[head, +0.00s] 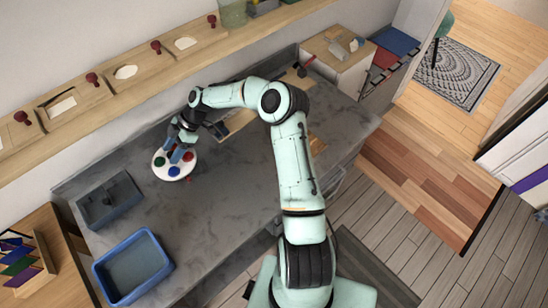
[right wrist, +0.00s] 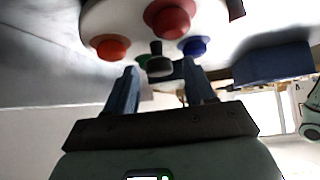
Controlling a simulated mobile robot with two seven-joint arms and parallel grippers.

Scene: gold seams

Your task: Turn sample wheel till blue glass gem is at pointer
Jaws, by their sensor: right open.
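The sample wheel (head: 166,177) is a white disc on the grey counter, carrying coloured gems. The blue glass gem (head: 173,171) is on its near side in the head view. In the right wrist view the blue gem (right wrist: 194,45) lies right of a dark knob (right wrist: 158,62), with a large red gem (right wrist: 170,18), an orange-red gem (right wrist: 110,46) and a partly hidden green gem around it. My right gripper (head: 180,152) is over the wheel; its open fingers (right wrist: 160,82) stand apart on either side below the knob. I cannot make out the pointer. My left gripper is not in view.
A grey bin (head: 108,203) and a blue tray (head: 132,266) stand left of the wheel. A wooden shelf (head: 135,88) with red-knobbed panels runs behind it. A blue block (right wrist: 272,65) is near the wheel in the right wrist view. The counter front is clear.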

